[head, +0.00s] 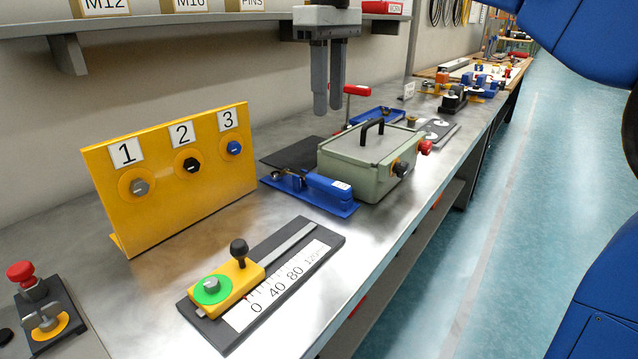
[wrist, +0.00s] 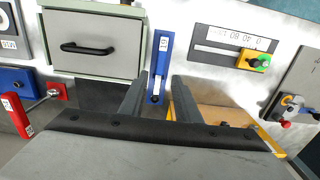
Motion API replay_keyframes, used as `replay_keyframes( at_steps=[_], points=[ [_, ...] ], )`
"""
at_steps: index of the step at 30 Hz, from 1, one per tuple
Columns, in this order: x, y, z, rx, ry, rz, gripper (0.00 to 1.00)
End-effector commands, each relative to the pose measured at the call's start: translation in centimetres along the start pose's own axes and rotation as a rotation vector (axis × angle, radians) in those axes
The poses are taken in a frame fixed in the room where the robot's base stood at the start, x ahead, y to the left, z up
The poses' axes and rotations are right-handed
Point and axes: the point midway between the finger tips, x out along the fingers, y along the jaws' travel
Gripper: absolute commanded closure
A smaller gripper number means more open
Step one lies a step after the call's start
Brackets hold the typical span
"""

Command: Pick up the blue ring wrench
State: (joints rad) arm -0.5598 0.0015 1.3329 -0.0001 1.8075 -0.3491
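My gripper (head: 328,106) hangs above the bench, pointing down, with a gap between its two grey fingers and nothing held. In the wrist view my gripper (wrist: 160,76) is open. No blue ring wrench can be clearly made out. A long blue device (head: 328,190) with a white label and a grey part lies on a blue base in front of the green box. In the wrist view this blue device (wrist: 163,48) appears between and beyond the fingers, apart from them. A blue tray (head: 377,117) behind the box is partly hidden; its contents are unclear.
The green box (head: 352,178) with a black handle stands right of the blue device. A yellow numbered panel (head: 170,205) stands at left, and a slider with a scale (head: 262,284) lies in front. A shelf (head: 235,22) runs along the wall. Bare bench lies between panel and slider.

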Motion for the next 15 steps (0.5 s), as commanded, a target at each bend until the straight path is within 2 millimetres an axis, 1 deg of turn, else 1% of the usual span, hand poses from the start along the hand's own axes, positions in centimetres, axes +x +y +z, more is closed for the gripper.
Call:
replay_keyframes(
  at_steps=[5,15],
  points=[
    [2.6,-0.1,0.1,-0.001,-0.002,-0.001,0.70],
    [8.7,-0.1,0.1,0.000,-0.002,-0.001,0.70]
  ],
)
